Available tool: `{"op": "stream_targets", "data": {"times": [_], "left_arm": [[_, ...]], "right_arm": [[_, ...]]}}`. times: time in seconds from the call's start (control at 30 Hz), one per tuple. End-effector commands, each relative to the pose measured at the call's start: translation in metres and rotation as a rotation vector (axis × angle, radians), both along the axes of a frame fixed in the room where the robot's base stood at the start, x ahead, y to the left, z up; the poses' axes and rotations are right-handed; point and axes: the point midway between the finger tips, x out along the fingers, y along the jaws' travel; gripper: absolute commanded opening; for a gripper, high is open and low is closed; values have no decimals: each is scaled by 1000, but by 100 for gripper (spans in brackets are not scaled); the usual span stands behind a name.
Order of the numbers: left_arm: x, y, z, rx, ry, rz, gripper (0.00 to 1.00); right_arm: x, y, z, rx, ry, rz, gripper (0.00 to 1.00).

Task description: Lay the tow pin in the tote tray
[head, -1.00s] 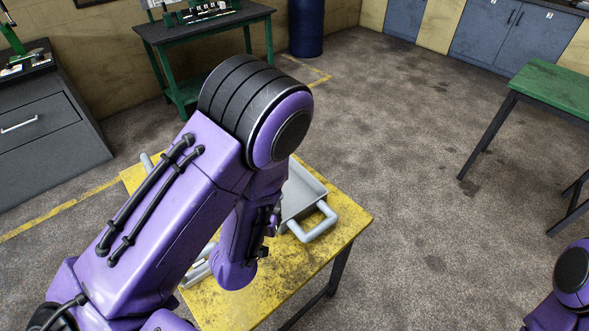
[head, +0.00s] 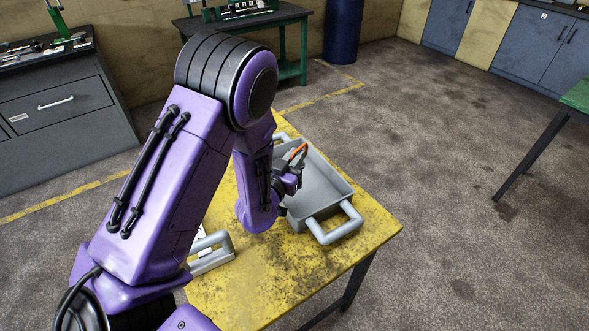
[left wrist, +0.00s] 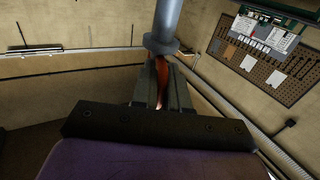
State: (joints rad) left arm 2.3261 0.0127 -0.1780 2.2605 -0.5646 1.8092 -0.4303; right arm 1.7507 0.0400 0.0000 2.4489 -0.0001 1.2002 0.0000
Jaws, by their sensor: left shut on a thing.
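The grey tote tray (head: 326,188) stands on the yellow table, with a tubular handle at its near side. My left gripper (head: 294,172) is over the tray's left side in the head view. It is shut on the tow pin, whose orange part (head: 298,151) shows at the fingers. In the left wrist view the pin is a grey shaft with a collar (left wrist: 166,30), rising above the fingers (left wrist: 162,90), with orange between them. My arm hides part of the tray. I cannot tell the pin's height above it. My right gripper is out of view.
A grey handled piece (head: 210,252) lies on the yellow table (head: 255,285), left of the tray and partly behind my arm. The table's near right part is clear. A grey drawer cabinet (head: 60,120) and a green bench (head: 290,72) stand farther back.

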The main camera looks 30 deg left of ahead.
Motion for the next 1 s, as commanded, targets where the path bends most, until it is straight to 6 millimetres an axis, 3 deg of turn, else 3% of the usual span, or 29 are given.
{"op": "stream_targets", "data": {"times": [0.27,0.43,0.83,0.87,0.9,0.93,1.0], "left_arm": [[21,17,-32,1,0,0,0],[20,16,-56,1,0,-1,0],[20,15,-66,1,-3,-1,0],[20,15,-65,1,-2,-1,20],[20,15,-64,1,-2,-1,33],[20,15,-64,1,-2,-1,39],[20,15,-64,1,-2,-1,39]], "right_arm": [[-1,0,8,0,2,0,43],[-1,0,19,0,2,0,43],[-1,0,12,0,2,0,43],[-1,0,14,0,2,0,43],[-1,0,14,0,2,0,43],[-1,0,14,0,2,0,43],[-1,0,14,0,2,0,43]]}}
